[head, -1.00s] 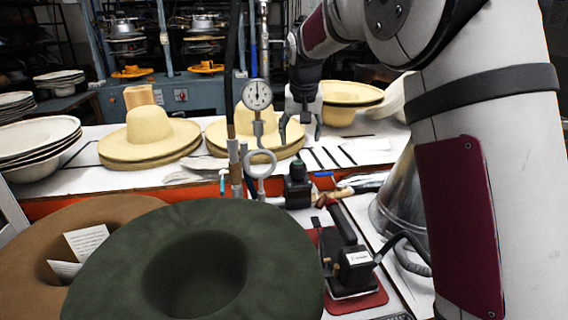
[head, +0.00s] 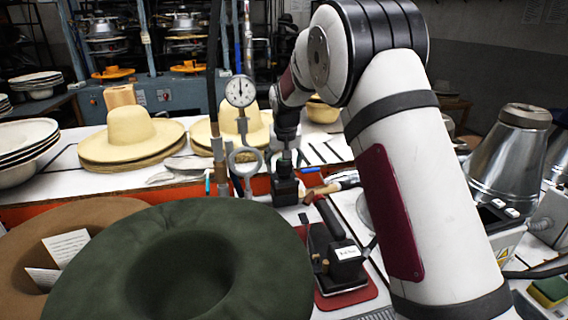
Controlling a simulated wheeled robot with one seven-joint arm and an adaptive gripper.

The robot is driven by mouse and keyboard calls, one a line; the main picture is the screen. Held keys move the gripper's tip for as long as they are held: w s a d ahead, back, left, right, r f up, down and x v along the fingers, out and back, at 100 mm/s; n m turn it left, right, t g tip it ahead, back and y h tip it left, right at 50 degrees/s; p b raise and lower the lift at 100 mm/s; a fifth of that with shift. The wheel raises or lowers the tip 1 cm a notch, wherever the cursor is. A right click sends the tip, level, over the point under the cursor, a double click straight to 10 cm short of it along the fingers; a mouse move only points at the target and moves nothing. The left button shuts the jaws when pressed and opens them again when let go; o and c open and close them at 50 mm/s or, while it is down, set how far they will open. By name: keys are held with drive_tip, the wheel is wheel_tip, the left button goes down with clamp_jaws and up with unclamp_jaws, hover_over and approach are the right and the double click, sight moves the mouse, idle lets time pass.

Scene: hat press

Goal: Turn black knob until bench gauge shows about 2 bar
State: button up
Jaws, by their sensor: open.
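The black knob (head: 285,170) tops a dark block (head: 285,190) on the white bench, right of the grey ring on the gauge post. My gripper (head: 286,160) points down at the knob with its fingers apart, one to each side of the knob's top in the picture. I cannot tell whether the fingers touch it.
A dark green hat (head: 100,275) fills the front left. A black iron (head: 340,255) on a red mat stands in front of the knob. Straw hats (head: 130,140) sit behind at left. A metal cone (head: 508,155) stands at right. Hoses rise beside the gauge.

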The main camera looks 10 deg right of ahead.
drive_tip(key=c, duration=1.1)
drive_tip(key=shift+d+f+n, duration=0.1)
drive_tip(key=shift+n, duration=0.2)
drive_tip(key=n+y, duration=0.1)
drive_tip(key=n, duration=0.2)
drive_tip(key=shift+n+y+b, duration=0.3)
drive_tip(key=shift+n+y, duration=0.1)
drive_tip(key=n, duration=0.2)
drive_tip(key=n+y, duration=0.1)
drive_tip(key=n, duration=0.1)
drive_tip(key=shift+n+g+y, duration=0.3)
drive_tip(key=shift+g, duration=0.1)
